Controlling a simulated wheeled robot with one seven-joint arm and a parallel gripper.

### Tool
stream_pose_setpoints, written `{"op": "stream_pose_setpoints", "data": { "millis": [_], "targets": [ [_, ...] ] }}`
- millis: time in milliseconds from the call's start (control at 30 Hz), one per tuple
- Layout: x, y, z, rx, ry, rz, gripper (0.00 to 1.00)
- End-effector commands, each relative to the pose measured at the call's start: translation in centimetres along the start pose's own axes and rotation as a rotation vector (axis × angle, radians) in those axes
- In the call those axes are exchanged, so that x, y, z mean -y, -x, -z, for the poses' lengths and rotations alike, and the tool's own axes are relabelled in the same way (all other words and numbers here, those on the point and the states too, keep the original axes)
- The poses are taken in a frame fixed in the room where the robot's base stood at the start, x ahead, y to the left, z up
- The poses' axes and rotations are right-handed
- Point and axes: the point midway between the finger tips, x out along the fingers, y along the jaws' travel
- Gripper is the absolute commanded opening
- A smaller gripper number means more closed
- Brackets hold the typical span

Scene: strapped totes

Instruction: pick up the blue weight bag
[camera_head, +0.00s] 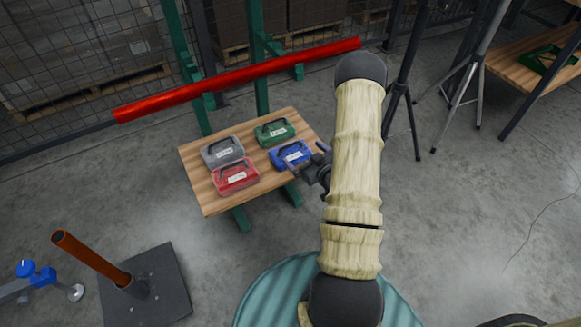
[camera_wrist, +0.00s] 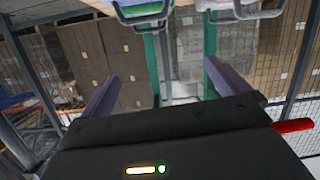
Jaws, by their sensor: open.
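The blue weight bag (camera_head: 291,155) lies on the wooden table (camera_head: 199,187), at its right side, with a white label and a dark handle. My gripper (camera_head: 312,162) is beside the bag's right end, near the table's right edge; my arm partly covers this area. In the wrist view my gripper (camera_wrist: 162,72) has its two fingers wide apart with nothing between them. Two handled things are cut off at the top of the wrist view; I cannot tell which is the blue bag.
A green bag (camera_head: 274,132), a grey bag (camera_head: 222,152) and a red bag (camera_head: 236,177) share the table. A long red bar (camera_head: 240,78) crosses behind on green posts. An orange post (camera_head: 92,258) rises from a dark base at lower left.

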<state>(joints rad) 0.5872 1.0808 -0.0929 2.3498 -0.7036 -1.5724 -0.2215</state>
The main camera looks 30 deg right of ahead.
Motion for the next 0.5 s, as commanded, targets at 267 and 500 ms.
{"op": "stream_pose_setpoints", "data": {
  "millis": [267, 500],
  "targets": [
    [-0.5, 0.9, -9.9, -0.202, -0.079, -0.043, 1.0],
    [-0.8, 1.7, -11.1, -0.27, -0.103, -0.061, 1.0]
  ]
}}
